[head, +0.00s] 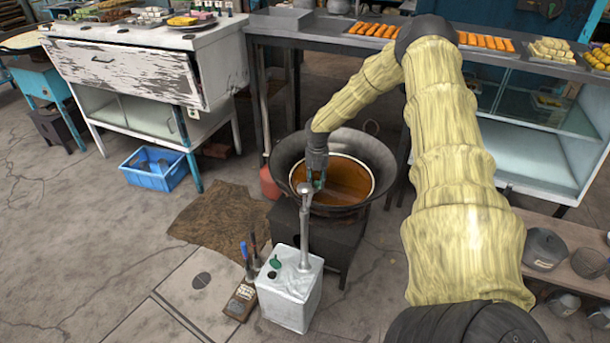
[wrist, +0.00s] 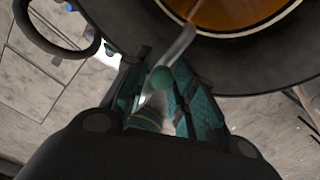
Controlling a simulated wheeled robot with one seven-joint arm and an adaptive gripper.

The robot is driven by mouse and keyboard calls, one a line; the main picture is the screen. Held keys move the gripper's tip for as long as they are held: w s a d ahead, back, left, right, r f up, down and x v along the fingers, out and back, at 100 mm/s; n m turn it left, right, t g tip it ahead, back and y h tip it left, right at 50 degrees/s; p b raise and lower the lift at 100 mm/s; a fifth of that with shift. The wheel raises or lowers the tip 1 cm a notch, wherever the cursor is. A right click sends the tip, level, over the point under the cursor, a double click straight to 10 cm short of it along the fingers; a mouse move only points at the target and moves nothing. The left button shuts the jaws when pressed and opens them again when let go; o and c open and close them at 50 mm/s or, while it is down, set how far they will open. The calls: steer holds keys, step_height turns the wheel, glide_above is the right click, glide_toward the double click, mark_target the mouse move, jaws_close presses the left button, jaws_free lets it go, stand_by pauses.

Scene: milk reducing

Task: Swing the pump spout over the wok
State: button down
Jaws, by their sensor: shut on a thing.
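The dark wok (head: 283,160) holds brown liquid and sits on a black stand. The white canister (head: 290,293) stands in front of it, with a grey upright pump pipe (head: 305,235) rising to the wok's near rim. My gripper (head: 318,183) is at the pump's top, shut on it. In the wrist view, my teal-padded fingers (wrist: 165,108) close around the base of the silvery pump spout (wrist: 176,52), beside a green ball. The spout curves up the picture across the wok's rim (wrist: 240,68), its tip overlapping the liquid's edge. The exact grip contact is partly hidden.
A counter with food trays (head: 375,28) runs behind the wok. A blue crate (head: 155,169) and a brown mat (head: 222,217) lie on the floor to the left. Tools in a holder (head: 242,298) stand beside the canister. A low shelf with pots (head: 543,249) is at right.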

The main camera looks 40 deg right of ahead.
steer(key=shift+s+f, duration=0.15)
steer(key=shift+f, duration=0.05)
stand_by(0.4)
steer(key=c, duration=1.3)
jaws_free()
steer(key=shift+o, duration=0.2)
steer(key=shift+w+r, duration=0.15)
steer(key=shift+w, duration=0.05)
steer(key=shift+r, duration=0.1)
step_height(320, 180, up, 12)
steer(key=shift+f, duration=0.25)
steer(key=shift+d, duration=0.1)
